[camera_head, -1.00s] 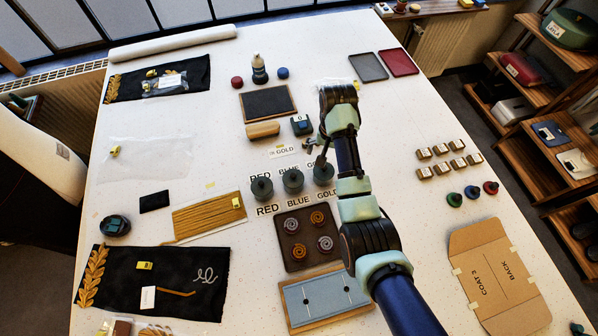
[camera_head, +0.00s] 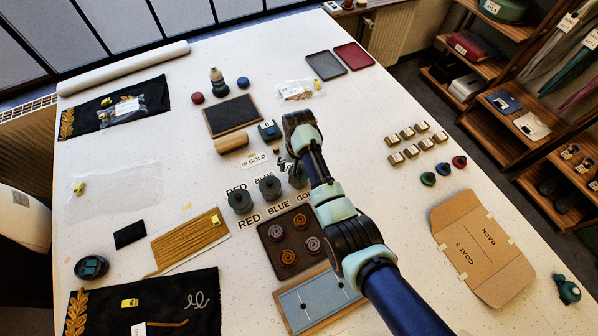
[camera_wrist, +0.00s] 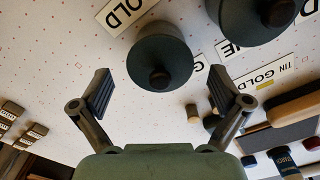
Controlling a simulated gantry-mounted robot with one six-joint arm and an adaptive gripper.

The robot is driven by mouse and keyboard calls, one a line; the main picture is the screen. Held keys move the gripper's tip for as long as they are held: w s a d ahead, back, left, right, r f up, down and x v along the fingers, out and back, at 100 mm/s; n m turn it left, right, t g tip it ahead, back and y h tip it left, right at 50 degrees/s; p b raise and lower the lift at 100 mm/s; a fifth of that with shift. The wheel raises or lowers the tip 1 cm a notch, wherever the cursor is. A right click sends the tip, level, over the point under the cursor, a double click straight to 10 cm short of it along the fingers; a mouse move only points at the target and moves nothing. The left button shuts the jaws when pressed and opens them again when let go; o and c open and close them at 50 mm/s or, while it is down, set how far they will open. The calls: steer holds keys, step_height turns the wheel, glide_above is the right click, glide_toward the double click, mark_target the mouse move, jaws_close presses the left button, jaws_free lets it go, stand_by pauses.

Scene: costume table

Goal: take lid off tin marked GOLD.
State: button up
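The tin marked GOLD is a dark grey-green round tin (camera_head: 298,180) at the right end of a row of three, partly hidden by my arm in the head view. In the wrist view the GOLD tin (camera_wrist: 150,50) is seen from above, its lid on, with a dark round knob (camera_wrist: 160,78). A GOLD label (camera_wrist: 125,14) lies beside it. My gripper (camera_wrist: 161,92) is open and empty, its fingers apart on either side of the knob in the picture. In the head view my gripper (camera_head: 284,163) is close to this tin; the height gap is unclear.
The BLUE tin (camera_head: 270,189) stands close beside it, then the RED tin (camera_head: 240,203). A TIN GOLD card (camera_head: 255,160), wooden roller (camera_head: 231,142) and dark tray (camera_head: 233,116) lie behind. A tray of coiled trims (camera_head: 270,262) lies in front. Table at right is partly clear.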

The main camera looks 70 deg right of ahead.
steer(key=c, duration=1.3)
steer(key=shift+f, duration=0.1)
jaws_close()
step_height(320, 180, up, 20)
steer(key=p, duration=0.9)
